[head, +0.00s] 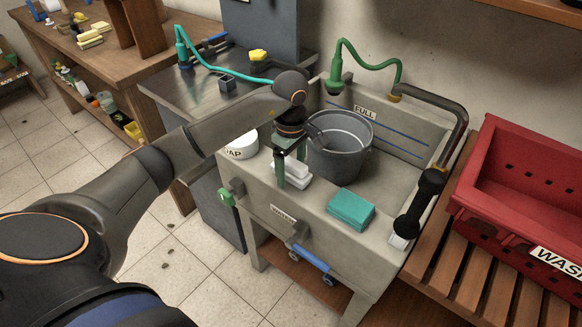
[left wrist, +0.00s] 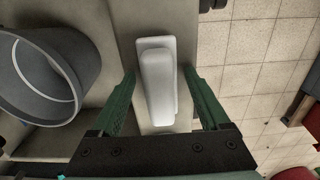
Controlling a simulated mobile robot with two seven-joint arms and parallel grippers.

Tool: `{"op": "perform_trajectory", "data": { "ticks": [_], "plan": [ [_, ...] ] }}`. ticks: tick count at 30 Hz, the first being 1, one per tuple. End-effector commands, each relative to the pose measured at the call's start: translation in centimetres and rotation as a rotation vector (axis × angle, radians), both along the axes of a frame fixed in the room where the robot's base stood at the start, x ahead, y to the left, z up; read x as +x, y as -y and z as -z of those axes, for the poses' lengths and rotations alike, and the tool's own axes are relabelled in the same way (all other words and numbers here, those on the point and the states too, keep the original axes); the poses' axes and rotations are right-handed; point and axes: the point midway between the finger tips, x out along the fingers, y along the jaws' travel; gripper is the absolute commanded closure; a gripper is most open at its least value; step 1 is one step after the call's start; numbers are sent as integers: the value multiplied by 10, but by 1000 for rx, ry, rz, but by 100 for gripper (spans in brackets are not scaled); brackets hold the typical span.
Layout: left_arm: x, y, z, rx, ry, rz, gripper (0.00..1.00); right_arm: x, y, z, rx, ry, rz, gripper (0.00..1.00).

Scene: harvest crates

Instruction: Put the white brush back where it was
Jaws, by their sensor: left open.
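The white brush (head: 295,178) lies on the front ledge of the grey stone sink (head: 262,190), partly hidden behind a finger of my left gripper. My left gripper (head: 289,166) is open and points down over the brush. In the left wrist view the brush (left wrist: 157,82) lies lengthwise between the two green fingers (left wrist: 159,76), with a gap on each side. It is not held. My right gripper is in neither view.
A grey bucket (head: 341,160) stands in the sink just behind the gripper. A teal block (head: 351,209) lies on the ledge to the right, and a white tub (head: 241,148) is to the left. A red crate (head: 500,215) stands on the slatted bench at right.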

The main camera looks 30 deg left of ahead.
Motion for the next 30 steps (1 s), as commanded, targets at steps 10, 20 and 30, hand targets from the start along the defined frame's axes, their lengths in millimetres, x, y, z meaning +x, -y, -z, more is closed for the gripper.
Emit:
{"op": "perform_trajectory", "data": {
  "ticks": [10, 20, 30],
  "plan": [
    [1, -1, -38, 2, 5, 0, 21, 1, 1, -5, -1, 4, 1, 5],
    [1, 0, -105, 1, 3, 0, 21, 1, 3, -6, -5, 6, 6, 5],
    [0, 0, -124, 0, -1, -1, 21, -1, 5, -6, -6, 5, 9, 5]
  ]
}}
